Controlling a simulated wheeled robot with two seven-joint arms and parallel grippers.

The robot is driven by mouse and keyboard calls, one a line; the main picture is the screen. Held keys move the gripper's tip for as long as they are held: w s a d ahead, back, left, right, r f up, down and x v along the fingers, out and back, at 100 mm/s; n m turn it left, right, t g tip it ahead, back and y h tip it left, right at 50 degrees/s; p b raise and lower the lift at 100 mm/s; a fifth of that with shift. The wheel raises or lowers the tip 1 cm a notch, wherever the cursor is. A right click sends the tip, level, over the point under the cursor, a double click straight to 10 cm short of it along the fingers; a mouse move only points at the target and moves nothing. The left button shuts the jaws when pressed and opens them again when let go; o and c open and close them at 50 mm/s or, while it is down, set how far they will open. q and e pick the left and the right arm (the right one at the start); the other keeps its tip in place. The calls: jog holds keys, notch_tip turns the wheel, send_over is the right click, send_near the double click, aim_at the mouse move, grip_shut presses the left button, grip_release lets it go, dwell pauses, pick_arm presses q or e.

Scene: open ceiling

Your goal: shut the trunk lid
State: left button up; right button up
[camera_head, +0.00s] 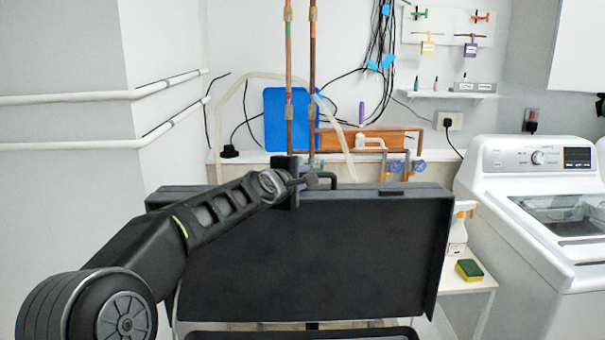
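The black trunk lid (320,255) stands raised, nearly upright, its broad inner face toward me. My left arm comes in from the left and crosses in front of the lid's upper left. My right gripper is not in view.
A white washing machine (545,210) stands at the right. A small white stand (480,283) beside the lid holds a spray bottle (459,230) and a yellow-green sponge (469,270). Copper pipes (312,90) and a blue panel (288,120) are behind the lid. White pipes run along the left wall.

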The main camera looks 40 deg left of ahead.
pick_arm(q)
jog(key=shift+w, duration=0.25)
grip_shut()
dwell(1.4)
